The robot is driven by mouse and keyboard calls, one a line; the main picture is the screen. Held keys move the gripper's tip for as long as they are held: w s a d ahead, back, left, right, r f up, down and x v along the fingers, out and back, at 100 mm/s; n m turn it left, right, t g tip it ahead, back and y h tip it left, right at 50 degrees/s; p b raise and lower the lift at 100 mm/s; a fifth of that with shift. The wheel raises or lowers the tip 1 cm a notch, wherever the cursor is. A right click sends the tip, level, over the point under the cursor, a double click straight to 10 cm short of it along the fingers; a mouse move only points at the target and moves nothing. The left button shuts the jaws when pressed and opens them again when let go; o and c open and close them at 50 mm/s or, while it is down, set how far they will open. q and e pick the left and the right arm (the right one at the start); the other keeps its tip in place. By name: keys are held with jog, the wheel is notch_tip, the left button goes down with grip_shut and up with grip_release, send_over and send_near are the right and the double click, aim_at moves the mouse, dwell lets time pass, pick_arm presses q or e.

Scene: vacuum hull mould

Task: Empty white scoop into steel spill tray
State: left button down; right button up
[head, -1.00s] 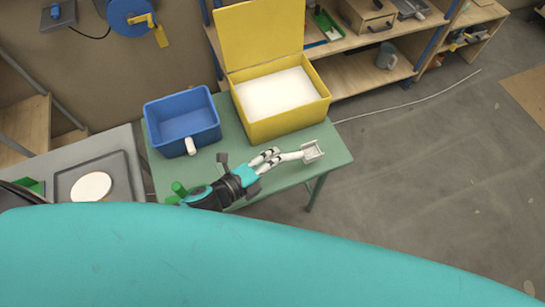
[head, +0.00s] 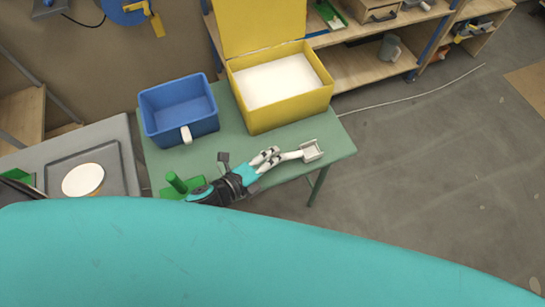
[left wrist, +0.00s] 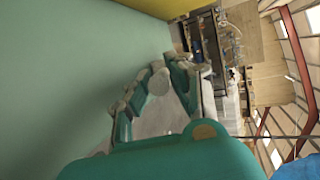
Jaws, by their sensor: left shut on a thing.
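The white scoop (head: 312,151) is in my left gripper (head: 268,160), which is shut on its handle. The scoop's pan points to the right, over the right end of the green table, in front of the yellow bin. I cannot tell what the pan holds. In the left wrist view my left gripper's fingers (left wrist: 158,88) show close up beside a pale piece, probably the scoop's handle. A grey tray (head: 122,181), which looks like the steel spill tray, lies at the far left with a pale round disc on it. My right gripper is not in view.
An open yellow bin (head: 291,115) of white material and a blue bin (head: 154,126) with a white handle at its front stand on the green table (head: 229,121). Shelves stand behind.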

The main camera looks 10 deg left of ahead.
pick_arm(q)
jog(key=shift+f, duration=0.25)
dwell(0.4)
jog(key=c, duration=1.1)
grip_release()
jog(key=shift+s+a+r, duration=0.1)
jog(key=shift+s+a, duration=0.15)
jog(key=shift+s, duration=0.1)
jog(key=v, duration=0.6)
jog(key=shift+s+a+r, duration=0.15)
jog(key=shift+s, duration=0.1)
